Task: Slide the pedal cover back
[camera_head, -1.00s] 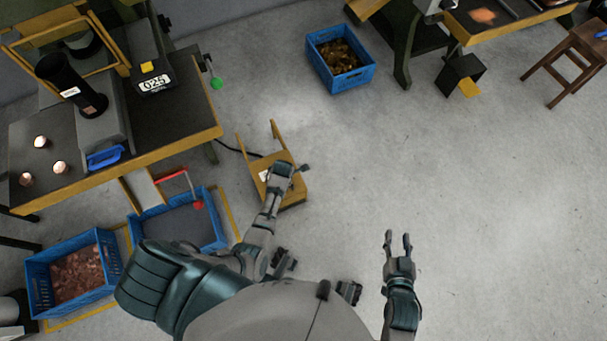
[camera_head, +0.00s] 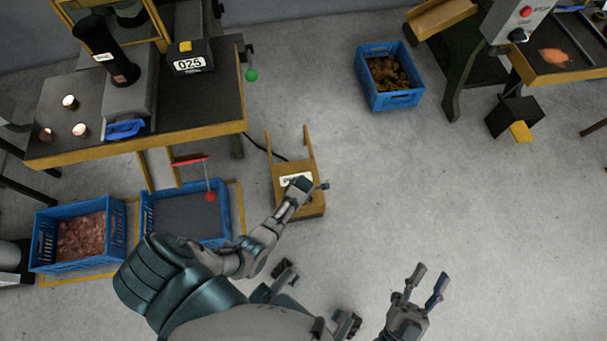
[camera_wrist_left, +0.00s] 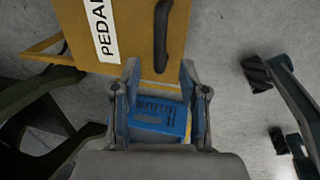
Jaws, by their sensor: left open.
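The yellow pedal cover (camera_head: 288,172) stands on the floor right of the workbench, with two arms pointing away from me and a white label. In the left wrist view, the cover (camera_wrist_left: 125,20) shows part of the word PEDAL and a black handle (camera_wrist_left: 163,35). My left gripper (camera_head: 321,186) is over the cover's near right part. In the wrist view, its open fingers (camera_wrist_left: 160,75) point at the cover's edge below the handle, with nothing gripped. My right gripper (camera_head: 426,281) is open and empty above bare floor.
The workbench (camera_head: 140,142) stands at the left with a 025 display. Blue crates (camera_head: 180,242) sit below it, beside a red handle (camera_head: 190,160). Another blue crate (camera_head: 392,99) stands at the back. A cable (camera_head: 262,148) runs to the cover.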

